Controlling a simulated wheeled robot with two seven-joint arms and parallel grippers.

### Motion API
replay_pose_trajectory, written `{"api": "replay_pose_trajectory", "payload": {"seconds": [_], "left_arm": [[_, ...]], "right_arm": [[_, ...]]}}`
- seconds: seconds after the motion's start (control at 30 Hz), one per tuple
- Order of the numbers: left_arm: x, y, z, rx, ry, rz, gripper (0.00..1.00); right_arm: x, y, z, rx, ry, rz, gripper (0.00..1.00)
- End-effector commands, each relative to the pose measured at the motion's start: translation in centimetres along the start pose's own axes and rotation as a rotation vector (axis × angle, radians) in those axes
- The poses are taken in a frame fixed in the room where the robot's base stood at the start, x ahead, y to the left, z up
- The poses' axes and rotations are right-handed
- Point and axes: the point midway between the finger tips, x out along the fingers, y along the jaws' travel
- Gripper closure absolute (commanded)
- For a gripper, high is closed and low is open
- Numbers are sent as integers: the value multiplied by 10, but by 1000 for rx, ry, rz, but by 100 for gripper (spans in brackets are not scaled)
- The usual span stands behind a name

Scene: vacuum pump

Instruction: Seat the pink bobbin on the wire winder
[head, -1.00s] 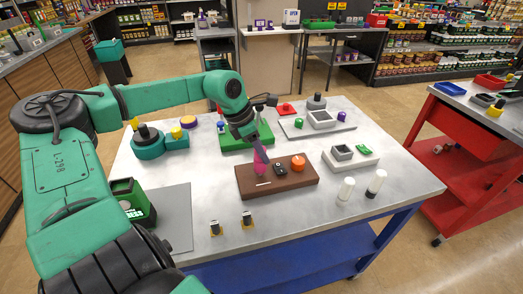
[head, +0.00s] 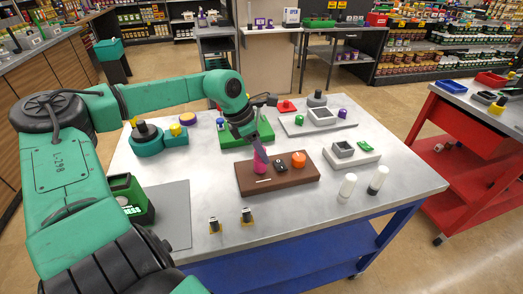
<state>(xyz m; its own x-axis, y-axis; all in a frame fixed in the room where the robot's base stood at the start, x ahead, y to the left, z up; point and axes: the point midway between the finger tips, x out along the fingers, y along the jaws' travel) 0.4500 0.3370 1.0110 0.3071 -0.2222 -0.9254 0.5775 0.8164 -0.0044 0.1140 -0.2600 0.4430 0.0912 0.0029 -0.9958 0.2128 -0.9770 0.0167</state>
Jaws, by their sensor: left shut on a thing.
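The pink bobbin (head: 260,166) is between the fingers of my left gripper (head: 258,150), at the left part of the brown board. The board (head: 285,184), which looks like the wire winder, also bears a small black part (head: 281,166) in the middle and an orange round part (head: 298,159) at the right. The bobbin looks nearly upright. My gripper comes from above and is shut on it, hiding its upper part. I cannot tell whether the bobbin's foot touches the board. My right gripper is out of view.
A green tray (head: 232,143) lies behind the board, under my left wrist. A white block with a grey frame (head: 343,150) stands to the right, with two white cylinders (head: 347,187) in front of it. Two small black-and-yellow parts (head: 247,216) stand near the front edge. Table space right of them is free.

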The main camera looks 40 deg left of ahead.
Motion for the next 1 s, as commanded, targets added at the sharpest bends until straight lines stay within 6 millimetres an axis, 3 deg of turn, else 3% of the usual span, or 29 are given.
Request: {"api": "replay_pose_trajectory", "payload": {"seconds": [0.93,0.97,1.0], "left_arm": [[6,0,-2,0,0,0,100],[6,0,-2,0,0,0,54],[6,0,-2,0,0,0,38]], "right_arm": [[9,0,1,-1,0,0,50],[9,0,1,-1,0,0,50],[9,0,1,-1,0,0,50]]}}
